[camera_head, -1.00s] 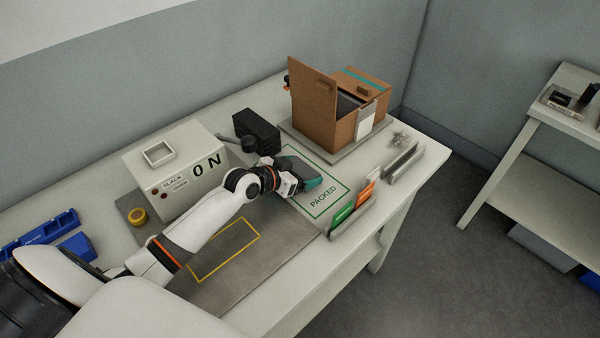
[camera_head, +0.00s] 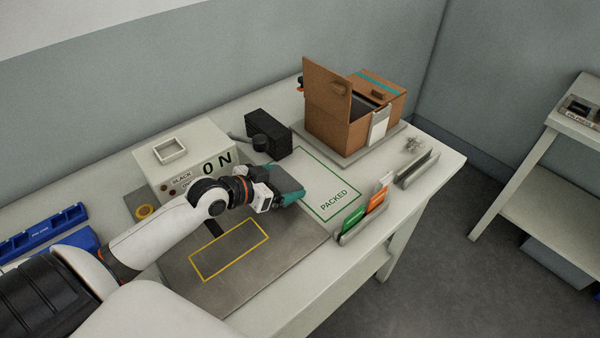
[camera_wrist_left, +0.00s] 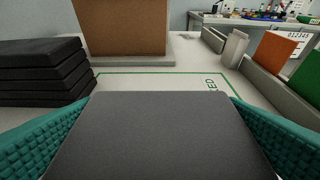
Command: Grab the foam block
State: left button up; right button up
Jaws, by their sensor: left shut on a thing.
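A dark grey foam block (camera_wrist_left: 160,135) fills the lower middle of the left wrist view, between the two teal fingers of my left gripper. In the head view the foam block (camera_head: 284,180) sits at the end of my left gripper (camera_head: 288,192), over the left part of the green PACKED outline. My left gripper is shut on it. A stack of black foam blocks (camera_wrist_left: 42,72) stands to the left in the wrist view and behind the gripper in the head view (camera_head: 268,133). My right gripper is not in view.
An open cardboard box (camera_head: 335,124) stands on a grey plate at the back. A card holder (camera_head: 362,222) with green and orange cards lines the front edge. A white machine (camera_head: 185,160) marked ON stands left. The PACKED area (camera_head: 325,185) is mostly clear.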

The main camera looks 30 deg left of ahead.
pick_arm(q)
jog(key=s+a, duration=0.1)
jog(key=s, duration=0.4)
jog(key=s+a, duration=0.1)
jog(key=s, duration=0.2)
jog(key=shift+a+b, duration=0.35)
jog(key=shift+b, duration=0.05)
